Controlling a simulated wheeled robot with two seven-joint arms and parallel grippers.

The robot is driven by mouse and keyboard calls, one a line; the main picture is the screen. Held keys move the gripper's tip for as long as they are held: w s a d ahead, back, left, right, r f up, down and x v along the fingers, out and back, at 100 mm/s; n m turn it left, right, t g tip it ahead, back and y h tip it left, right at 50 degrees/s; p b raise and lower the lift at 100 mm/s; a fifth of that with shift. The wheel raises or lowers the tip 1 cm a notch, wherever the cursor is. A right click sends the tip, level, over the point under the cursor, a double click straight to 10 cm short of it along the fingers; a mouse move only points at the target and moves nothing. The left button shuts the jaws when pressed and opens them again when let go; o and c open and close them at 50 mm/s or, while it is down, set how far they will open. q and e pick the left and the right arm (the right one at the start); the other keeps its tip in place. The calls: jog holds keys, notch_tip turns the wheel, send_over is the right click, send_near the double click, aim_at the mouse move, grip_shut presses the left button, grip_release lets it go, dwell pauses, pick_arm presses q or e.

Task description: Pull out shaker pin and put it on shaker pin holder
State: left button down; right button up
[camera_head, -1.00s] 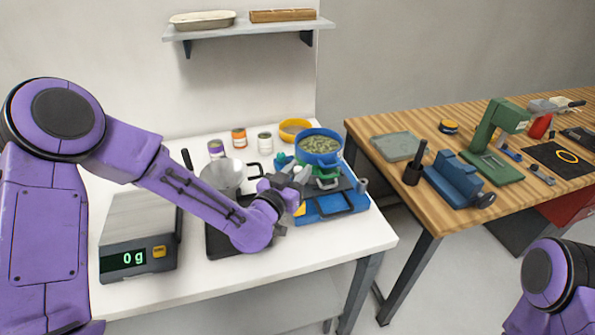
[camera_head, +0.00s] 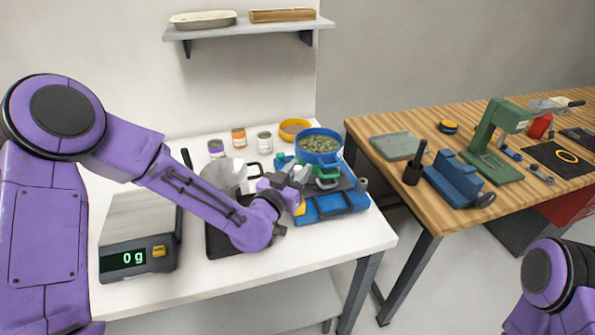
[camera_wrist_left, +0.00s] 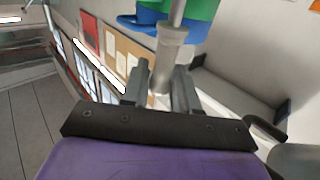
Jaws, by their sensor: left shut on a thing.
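My left gripper (camera_head: 298,183) is beside the blue and green shaker, at its left side. In the left wrist view its fingers (camera_wrist_left: 160,88) are shut on a grey cylindrical piece with a thin rod rising from it, which looks like the shaker pin (camera_wrist_left: 172,45). The shaker (camera_head: 330,207) has a blue base, green parts and a blue bowl (camera_head: 320,144) of green pieces on top. Whether the pin is still seated in the shaker cannot be told. A small grey cylinder (camera_head: 362,186) stands at the right of the base; I cannot tell if it is the pin holder. My right gripper is out of view.
A scale (camera_head: 138,250) reading 0 g is at the left of the white table. A wooden workbench (camera_head: 385,176) with tools is to the right.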

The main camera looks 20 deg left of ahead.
pick_arm(q)
jog(key=shift+f, duration=0.15)
dwell(0.8)
jog(key=shift+f+b, duration=0.3)
jog(key=shift+b, duration=0.2)
jog(key=shift+f+b, duration=1.75)
jog(key=shift+f, duration=0.15)
jog(key=c, duration=0.8)
grip_release()
jog(key=shift+s, duration=0.25)
jog(key=s+p, duration=0.1)
jog(key=s, duration=0.2)
jog(key=s+a+p, duration=0.1)
jog(key=s, duration=0.2)
jog(key=s+a+p, duration=0.1)
jog(key=s, duration=0.3)
